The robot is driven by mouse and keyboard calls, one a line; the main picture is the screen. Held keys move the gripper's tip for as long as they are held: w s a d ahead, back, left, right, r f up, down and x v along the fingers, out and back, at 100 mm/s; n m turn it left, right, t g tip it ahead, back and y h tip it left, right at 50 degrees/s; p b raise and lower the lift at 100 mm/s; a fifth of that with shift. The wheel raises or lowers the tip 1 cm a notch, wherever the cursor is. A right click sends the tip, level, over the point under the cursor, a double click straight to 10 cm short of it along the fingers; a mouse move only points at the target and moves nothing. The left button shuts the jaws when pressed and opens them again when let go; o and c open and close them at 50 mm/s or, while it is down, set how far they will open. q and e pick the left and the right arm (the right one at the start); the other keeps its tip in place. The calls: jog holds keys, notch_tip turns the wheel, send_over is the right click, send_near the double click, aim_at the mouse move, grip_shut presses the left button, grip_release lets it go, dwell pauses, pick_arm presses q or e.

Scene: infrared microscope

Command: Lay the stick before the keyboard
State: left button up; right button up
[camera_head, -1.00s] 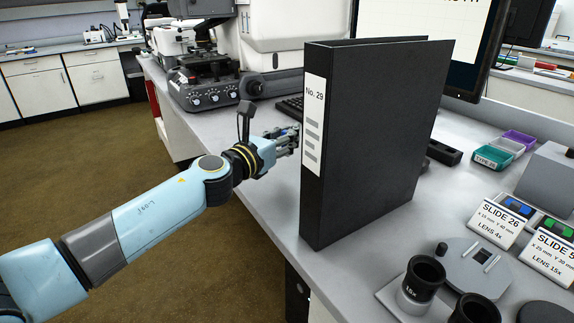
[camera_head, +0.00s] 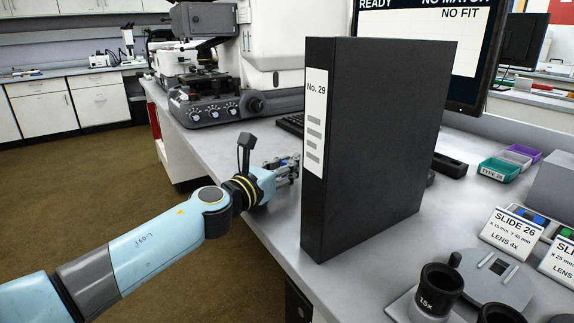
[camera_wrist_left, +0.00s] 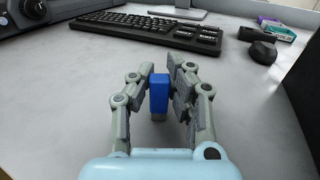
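The stick (camera_wrist_left: 159,92) is small and blue and stands upright between the fingertips of my left gripper (camera_wrist_left: 160,85) in the left wrist view. Both fingers appear to press on its sides. I cannot tell whether its lower end touches the table. In the head view my left gripper (camera_head: 289,170) is beside the black binder, and the stick is hidden. The black keyboard (camera_wrist_left: 150,27) lies beyond the gripper in the wrist view, with bare table between. In the head view only its left end (camera_head: 291,123) shows behind the binder. My right gripper is not in view.
A tall black binder (camera_head: 375,150) stands close to the right of my left gripper. A black mouse (camera_wrist_left: 262,54) lies right of the keyboard. A microscope (camera_head: 210,90) stands at the back left. Eyepieces (camera_head: 437,290) and slide cards (camera_head: 510,232) are at the front right.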

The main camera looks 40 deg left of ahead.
pick_arm(q)
jog(key=o, duration=0.3)
jog(key=shift+o, duration=0.2)
jog(key=shift+r, duration=0.1)
jog(key=shift+r+p, duration=0.35)
jog(key=shift+p, duration=0.05)
jog(key=shift+s+r, duration=0.1)
jog(key=shift+s, duration=0.15)
jog(key=s+b, duration=0.1)
jog(key=s, duration=0.4)
jog(key=s+b, duration=0.1)
jog(key=s, duration=0.4)
jog(key=shift+s+f, duration=0.2)
jog(key=shift+s, duration=0.05)
jog(key=shift+s+r, duration=0.1)
jog(key=shift+s, duration=0.4)
